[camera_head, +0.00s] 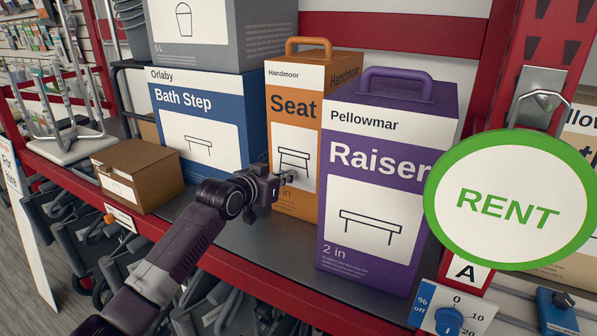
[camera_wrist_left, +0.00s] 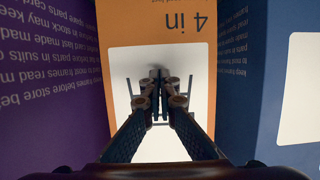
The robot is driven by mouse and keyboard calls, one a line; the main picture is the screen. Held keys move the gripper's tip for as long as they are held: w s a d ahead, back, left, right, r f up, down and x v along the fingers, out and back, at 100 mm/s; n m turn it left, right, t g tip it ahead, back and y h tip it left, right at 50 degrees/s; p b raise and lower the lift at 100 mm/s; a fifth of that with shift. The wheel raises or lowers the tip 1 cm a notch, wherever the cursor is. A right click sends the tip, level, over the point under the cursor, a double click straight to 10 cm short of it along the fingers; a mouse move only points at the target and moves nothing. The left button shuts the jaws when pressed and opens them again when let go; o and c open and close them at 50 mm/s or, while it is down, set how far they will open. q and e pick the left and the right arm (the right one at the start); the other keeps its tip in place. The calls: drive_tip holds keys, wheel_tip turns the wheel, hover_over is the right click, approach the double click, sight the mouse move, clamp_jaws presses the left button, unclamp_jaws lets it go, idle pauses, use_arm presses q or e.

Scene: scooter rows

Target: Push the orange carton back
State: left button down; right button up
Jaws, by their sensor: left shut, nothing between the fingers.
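The orange carton (camera_head: 297,105), labelled Handmoor Seat with a handle on top, stands upright on the shelf between the purple Pellowmar Raiser carton (camera_head: 385,165) and the blue Bath Step carton (camera_head: 210,125). My left gripper (camera_head: 286,178) is shut and empty at the lower front of the orange carton. In the left wrist view the shut fingertips (camera_wrist_left: 160,76) are in front of the white panel on the orange carton's face (camera_wrist_left: 200,40); I cannot tell whether they touch it. The orange carton's front lies farther back than the purple one's. My right gripper is not in view.
A small brown box (camera_head: 138,175) sits at the shelf's left. A grey carton (camera_head: 220,35) rests on the blue one. A green-rimmed RENT sign (camera_head: 508,200) hangs by the red post at right. The shelf's red front edge (camera_head: 250,284) runs below.

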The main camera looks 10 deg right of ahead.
use_arm(q)
drive_tip(key=w+d+b, duration=0.2)
drive_tip(key=w+b, duration=0.1)
drive_tip(key=shift+w+d+r, duration=0.1)
drive_tip(key=shift+d, duration=0.1)
drive_tip(key=p, duration=1)
approach(295, 169)
wheel_tip(295, 169, down, 4)
drive_tip(key=a, duration=0.1)
drive_tip(key=shift+s+a+r, duration=0.15)
drive_tip(key=shift+s, duration=0.25)
